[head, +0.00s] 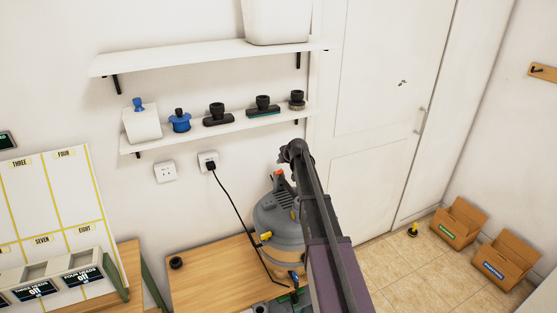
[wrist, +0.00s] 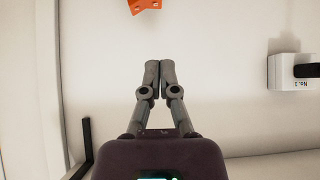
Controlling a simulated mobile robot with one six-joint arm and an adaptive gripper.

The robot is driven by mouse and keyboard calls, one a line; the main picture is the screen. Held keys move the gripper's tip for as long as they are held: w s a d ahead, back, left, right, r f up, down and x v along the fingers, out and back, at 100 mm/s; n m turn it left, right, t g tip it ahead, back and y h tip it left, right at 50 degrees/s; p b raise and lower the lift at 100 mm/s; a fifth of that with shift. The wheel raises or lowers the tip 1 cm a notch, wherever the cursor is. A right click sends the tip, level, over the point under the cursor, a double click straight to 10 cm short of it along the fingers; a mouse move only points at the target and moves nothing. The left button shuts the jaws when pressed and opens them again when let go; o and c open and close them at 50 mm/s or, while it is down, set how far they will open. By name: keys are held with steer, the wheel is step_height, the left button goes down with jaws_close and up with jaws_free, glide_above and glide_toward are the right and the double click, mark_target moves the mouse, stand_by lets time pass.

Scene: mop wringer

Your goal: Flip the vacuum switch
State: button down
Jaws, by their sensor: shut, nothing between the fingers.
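An orange piece (wrist: 146,5) with small dark marks is cut off by the top edge, beyond and apart from the fingertips. I cannot tell whether it is the switch. The fingers are not clearly visible in the head view.
A black cord runs from the wall socket (head: 208,160) to the vacuum. A shelf (head: 225,133) with several attachments is above. The wooden table (head: 215,275) is at the front.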

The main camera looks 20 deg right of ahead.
steer(key=p+v, duration=0.3)
steer(key=v, duration=0.3)
steer(key=shift+a+p, duration=0.3)
steer(key=shift+a, duration=0.05)
steer(key=shift+f, duration=0.1)
steer(key=s+a+f+g+b, duration=0.2)
steer(key=s+a+f+g, duration=0.1)
steer(key=s, duration=0.9)
steer(key=s+a+f+m+g+h+b, duration=0.1)
steer(key=s+a+f, duration=0.4)
steer(key=s, duration=0.7)
steer(key=s+a+f+m+g+b, duration=0.1)
steer(key=s+a+f+g+b, duration=0.2)
steer(key=s+a, duration=0.4)
steer(key=s+f+g, duration=0.1)
steer(key=s, duration=0.5)
steer(key=shift+a+g+h, duration=0.2)
steer(key=shift+g+h, duration=0.1)
steer(key=shift+g, duration=0.1)
